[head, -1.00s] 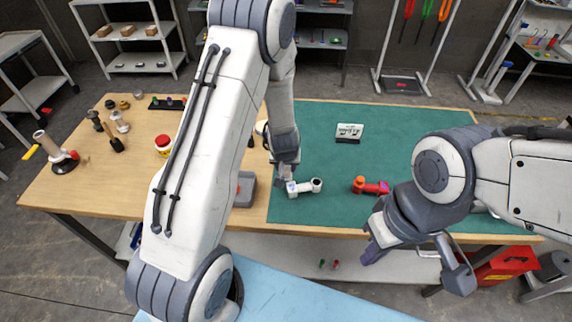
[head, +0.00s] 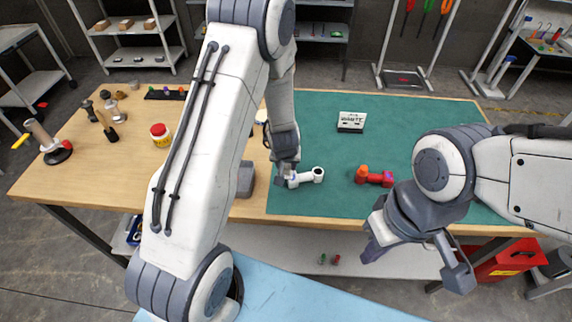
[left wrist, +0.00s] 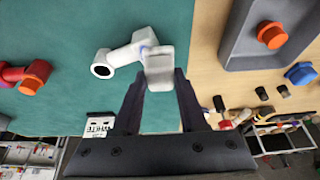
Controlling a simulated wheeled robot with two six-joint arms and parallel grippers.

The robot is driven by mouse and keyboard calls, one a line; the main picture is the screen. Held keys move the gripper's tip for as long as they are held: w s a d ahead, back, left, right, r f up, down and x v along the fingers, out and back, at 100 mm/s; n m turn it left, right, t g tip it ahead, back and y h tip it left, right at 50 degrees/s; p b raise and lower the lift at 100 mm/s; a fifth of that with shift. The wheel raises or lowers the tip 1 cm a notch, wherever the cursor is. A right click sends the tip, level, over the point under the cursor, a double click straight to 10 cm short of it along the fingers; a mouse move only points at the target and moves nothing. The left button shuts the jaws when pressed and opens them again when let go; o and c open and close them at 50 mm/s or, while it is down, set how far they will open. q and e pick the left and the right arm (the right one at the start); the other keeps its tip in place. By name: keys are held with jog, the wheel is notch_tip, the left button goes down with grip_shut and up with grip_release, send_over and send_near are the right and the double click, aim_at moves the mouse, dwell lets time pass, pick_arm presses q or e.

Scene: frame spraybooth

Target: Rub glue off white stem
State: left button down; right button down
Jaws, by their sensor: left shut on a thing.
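A white stem (head: 306,177) lies on the green mat, with an open round end to the right. In the left wrist view the white stem (left wrist: 122,56) shows a bluish patch (left wrist: 148,48) at its near end. My left gripper (head: 286,174) is over that end; in the left wrist view its fingers (left wrist: 160,88) are shut on a pale grey-white block (left wrist: 158,68). The block overlaps the stem's end; I cannot tell whether they touch. My right gripper (head: 418,262) is open and empty in front of the table edge.
A red stem (head: 374,177) with an orange cap and purple patch lies right of the white stem. A card reading WHITE (head: 351,121) stands behind. A grey tray (left wrist: 236,61) lies beside the mat. Bare mat (head: 410,120) surrounds the stems.

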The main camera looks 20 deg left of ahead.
pick_arm(q)
jog(key=shift+f+b, duration=0.9)
jog(key=shift+f, duration=0.1)
jog(key=shift+w+d+r+p, duration=0.1)
jog(key=shift+r+p, duration=0.05)
jog(key=shift+p, duration=0.15)
jog(key=w+d+p, duration=0.1)
jog(key=d+p, duration=0.1)
jog(key=p, duration=0.1)
jog(key=shift+w+d+r, duration=0.1)
jog(key=shift+w+r, duration=0.05)
jog(key=shift+w, duration=0.05)
jog(key=shift+w+d+p, duration=0.25)
jog(key=shift+d+p, duration=0.15)
jog(key=shift+p, duration=0.15)
jog(key=shift+d+f, duration=0.1)
jog(key=shift+f, duration=0.2)
jog(key=shift+s+a+f+b, duration=0.2)
jog(key=shift+s+a+b, duration=0.1)
jog(key=shift+a+b, duration=0.25)
jog(key=shift+s+a+f+b, duration=0.15)
jog(key=shift+s+a+b, duration=0.15)
jog(key=shift+b, duration=0.4)
jog(key=shift+s+a+b, duration=0.4)
jog(key=shift+a+b, duration=0.15)
jog(key=shift+a, duration=0.1)
jog(key=shift+s+a, duration=0.2)
jog(key=shift+s, duration=0.05)
